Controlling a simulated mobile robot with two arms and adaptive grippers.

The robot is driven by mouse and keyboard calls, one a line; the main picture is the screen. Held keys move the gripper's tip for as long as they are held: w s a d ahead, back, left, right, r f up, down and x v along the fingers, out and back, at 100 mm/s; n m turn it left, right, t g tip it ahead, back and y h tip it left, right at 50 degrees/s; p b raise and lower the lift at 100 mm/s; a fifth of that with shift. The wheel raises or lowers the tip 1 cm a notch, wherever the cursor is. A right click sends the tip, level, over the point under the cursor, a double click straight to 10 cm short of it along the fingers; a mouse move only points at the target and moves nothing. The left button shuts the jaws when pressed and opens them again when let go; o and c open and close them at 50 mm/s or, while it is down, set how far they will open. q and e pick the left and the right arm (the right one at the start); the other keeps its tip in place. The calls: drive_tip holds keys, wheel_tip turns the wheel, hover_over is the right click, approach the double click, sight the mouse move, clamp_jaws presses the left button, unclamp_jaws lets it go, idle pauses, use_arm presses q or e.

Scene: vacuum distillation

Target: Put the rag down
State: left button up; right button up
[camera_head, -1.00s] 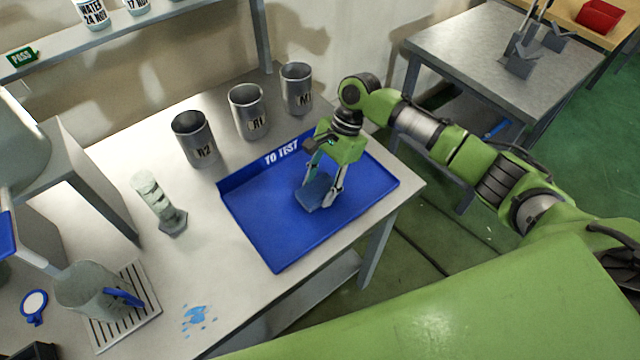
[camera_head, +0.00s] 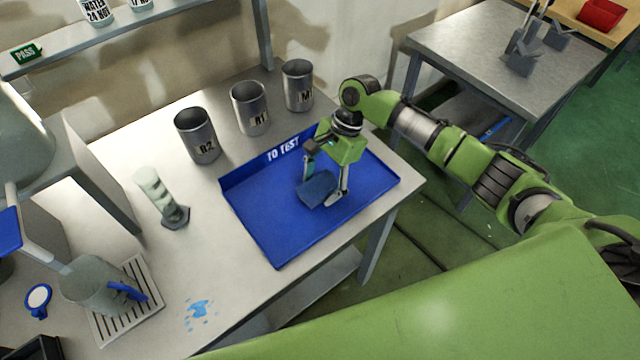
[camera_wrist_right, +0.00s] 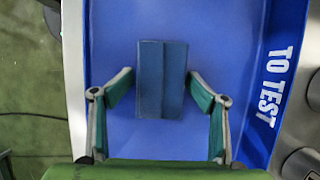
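The rag (camera_head: 317,188) is a folded dark blue cloth on the blue "TO TEST" tray (camera_head: 265,225), right of its middle. In the right wrist view the rag (camera_wrist_right: 161,80) lies flat-looking between and just beyond the fingertips. My right gripper (camera_head: 323,194) is over the tray and points down, one finger on each side of the rag. Its fingers (camera_wrist_right: 161,74) are spread, with their tips close to the rag's edges; the rag does not look pinched. My left gripper is not in view.
Metal beakers R2 (camera_head: 197,136), R1 (camera_head: 249,108) and M (camera_head: 298,86) stand behind the tray. A pale ribbed piece on a dark base (camera_head: 160,193) stands to its left. A blue spill (camera_head: 199,313) is on the bench near the front. The tray's left part is clear.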

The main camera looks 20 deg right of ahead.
drive_tip(key=shift+s+d+f, duration=0.1)
drive_tip(key=shift+d+f, duration=0.1)
drive_tip(key=shift+f, duration=0.05)
drive_tip(key=shift+r+b, duration=0.45)
drive_tip(key=shift+b, duration=0.05)
drive_tip(key=b+v, duration=0.1)
drive_tip(key=v, duration=1.1)
drive_tip(key=shift+r, duration=0.3)
drive_tip(key=shift+a, duration=0.15)
